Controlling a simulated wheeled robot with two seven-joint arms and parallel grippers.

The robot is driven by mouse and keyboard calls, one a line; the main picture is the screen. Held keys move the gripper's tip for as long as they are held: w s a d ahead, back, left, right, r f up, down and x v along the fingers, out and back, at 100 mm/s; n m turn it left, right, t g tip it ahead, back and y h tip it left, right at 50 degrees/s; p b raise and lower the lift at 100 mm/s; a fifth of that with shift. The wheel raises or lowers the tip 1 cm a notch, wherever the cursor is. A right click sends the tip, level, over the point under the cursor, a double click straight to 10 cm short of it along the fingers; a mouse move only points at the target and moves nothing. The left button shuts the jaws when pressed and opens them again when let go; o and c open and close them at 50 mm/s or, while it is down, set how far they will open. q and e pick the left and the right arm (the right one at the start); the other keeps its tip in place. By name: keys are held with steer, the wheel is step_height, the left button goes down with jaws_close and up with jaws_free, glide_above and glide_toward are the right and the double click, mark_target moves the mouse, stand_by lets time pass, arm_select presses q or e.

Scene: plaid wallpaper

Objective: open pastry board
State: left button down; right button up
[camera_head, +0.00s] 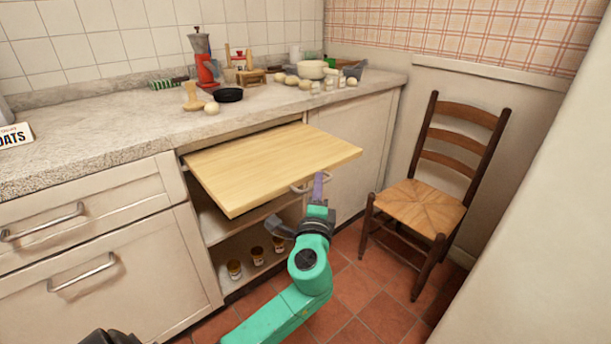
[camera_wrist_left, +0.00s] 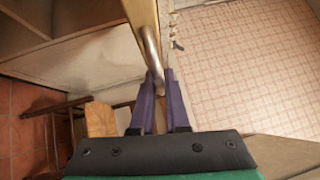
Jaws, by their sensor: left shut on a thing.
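The wooden pastry board (camera_head: 270,165) is pulled out from under the counter and juts into the room, above open shelves. Its metal handle (camera_head: 300,188) is on the front edge; in the left wrist view the handle (camera_wrist_left: 151,50) runs down between my fingers. My left gripper (camera_head: 318,182) is at the board's front edge, shut on the handle; its purple fingers also show in the left wrist view (camera_wrist_left: 160,88). The board's edge (camera_wrist_left: 143,20) shows above the fingers there. My right gripper is not clearly in view; only a dark part shows at the bottom left.
A wooden chair (camera_head: 420,205) stands right of the board. Jars (camera_head: 257,255) stand on the low shelf under it. A black pan (camera_head: 228,95), eggs and bowls sit on the counter (camera_head: 130,130). Tiled floor (camera_head: 350,290) is open in front.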

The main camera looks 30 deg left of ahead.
arm_select(q)
steer(key=shift+s+d, duration=0.1)
steer(key=shift+d, duration=0.25)
steer(key=c, duration=0.9)
jaws_free()
steer(key=b+v, duration=0.1)
steer(key=v, duration=1.3)
steer(key=shift+s+d+b, duration=0.1)
steer(key=shift+s+b, duration=0.2)
steer(key=shift+b, duration=0.05)
arm_select(e)
steer(key=w+r, duration=0.1)
steer(key=w+a+r, duration=0.1)
steer(key=r, duration=0.1)
steer(key=shift+w, duration=0.1)
